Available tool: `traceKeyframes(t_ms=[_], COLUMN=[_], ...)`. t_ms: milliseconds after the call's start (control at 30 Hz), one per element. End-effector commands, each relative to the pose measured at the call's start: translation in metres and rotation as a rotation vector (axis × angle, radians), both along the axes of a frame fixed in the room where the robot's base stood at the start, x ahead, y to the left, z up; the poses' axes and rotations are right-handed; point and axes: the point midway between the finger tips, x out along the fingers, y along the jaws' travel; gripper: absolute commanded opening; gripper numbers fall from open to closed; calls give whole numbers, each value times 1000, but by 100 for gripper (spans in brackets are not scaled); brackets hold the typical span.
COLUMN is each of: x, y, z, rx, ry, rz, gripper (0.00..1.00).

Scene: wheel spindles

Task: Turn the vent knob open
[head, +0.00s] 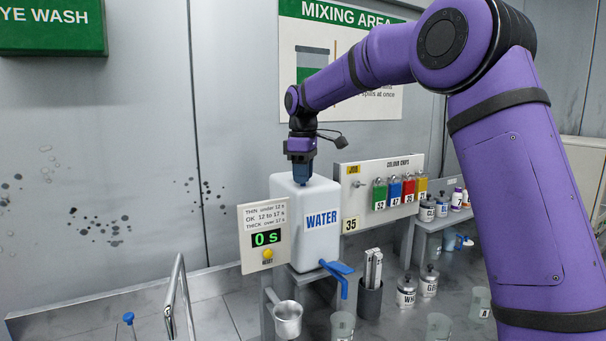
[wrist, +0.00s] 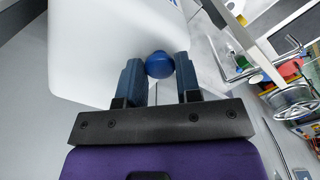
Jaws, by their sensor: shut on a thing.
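The white water tank (head: 291,215), labelled WATER, stands on a raised stand. The blue round vent knob (wrist: 159,66) shows in the wrist view, at the tank's top; in the head view my gripper hides it. My gripper (head: 301,180) points down onto the tank's top, and in the wrist view its two fingers are closed on either side of the knob. The knob's turn angle cannot be read. A blue tap lever (head: 338,268) is at the tank's lower front right.
A timer panel (head: 267,240) reading 0 s stands left of the tank.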

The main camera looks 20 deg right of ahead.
Motion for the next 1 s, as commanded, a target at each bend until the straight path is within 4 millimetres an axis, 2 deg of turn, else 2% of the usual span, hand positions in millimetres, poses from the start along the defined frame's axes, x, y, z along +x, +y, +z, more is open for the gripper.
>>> traceKeyframes(t_ms=[333,367,467,800,1000], x=[0,0,0,0,1], y=[0,0,0,0,0], z=[1,1,1,3,29], rx=[-1,-1,0,0,0], ry=[-3,-3,-2,-2,-5], rz=[3,3,2,2,2], gripper=[8,34,56,56,56])
